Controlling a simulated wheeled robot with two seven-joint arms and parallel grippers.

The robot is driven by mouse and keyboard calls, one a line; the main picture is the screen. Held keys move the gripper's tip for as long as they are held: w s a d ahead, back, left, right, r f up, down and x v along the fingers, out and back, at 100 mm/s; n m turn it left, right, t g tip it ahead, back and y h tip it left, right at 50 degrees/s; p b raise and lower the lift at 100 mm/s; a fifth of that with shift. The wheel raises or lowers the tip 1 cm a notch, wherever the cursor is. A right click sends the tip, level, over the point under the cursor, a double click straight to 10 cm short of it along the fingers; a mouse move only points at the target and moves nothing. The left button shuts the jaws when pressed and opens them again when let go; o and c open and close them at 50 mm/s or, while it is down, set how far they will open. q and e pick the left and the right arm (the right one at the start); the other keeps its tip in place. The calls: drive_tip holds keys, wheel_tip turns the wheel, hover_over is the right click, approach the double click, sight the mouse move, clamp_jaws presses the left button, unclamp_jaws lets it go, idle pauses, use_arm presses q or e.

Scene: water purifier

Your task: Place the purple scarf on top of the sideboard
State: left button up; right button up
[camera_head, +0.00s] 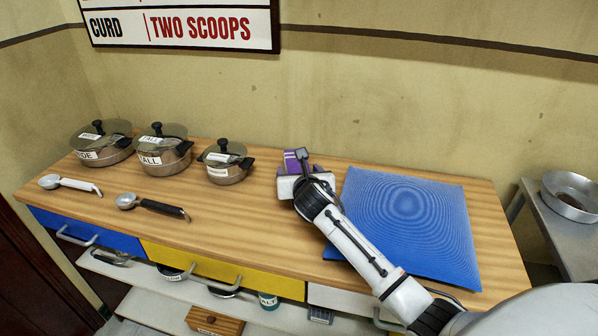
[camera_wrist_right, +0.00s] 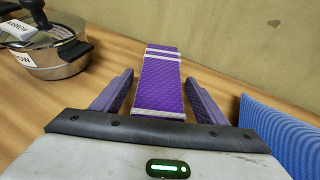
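The purple scarf (camera_head: 291,160) with pale stripes is at the back middle of the wooden sideboard top (camera_head: 240,215), partly hidden by my right gripper (camera_head: 294,172). In the right wrist view the folded scarf (camera_wrist_right: 160,85) appears to lie on the wood as a narrow strip. My right gripper (camera_wrist_right: 159,78) has one finger on each side of it, with wood showing in the gaps, so it is open and not clamped on it. My left gripper is out of view.
Several lidded pots (camera_head: 165,150) stand left of the scarf, with a white-handled scoop (camera_head: 70,184) and a black-handled scoop (camera_head: 150,204) in front. A blue ridged mat (camera_head: 410,220) lies to the right. The wall is close behind. A metal bowl (camera_head: 571,194) stands on a side table.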

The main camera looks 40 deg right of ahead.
drive_tip(key=shift+s+a+r, duration=0.1)
drive_tip(key=shift+s+r, duration=0.1)
drive_tip(key=p+v, duration=0.1)
drive_tip(key=v, duration=1)
drive_tip(key=shift+s+a+p, duration=0.15)
drive_tip(key=shift+s+p, duration=0.05)
drive_tip(key=shift+p, duration=0.2)
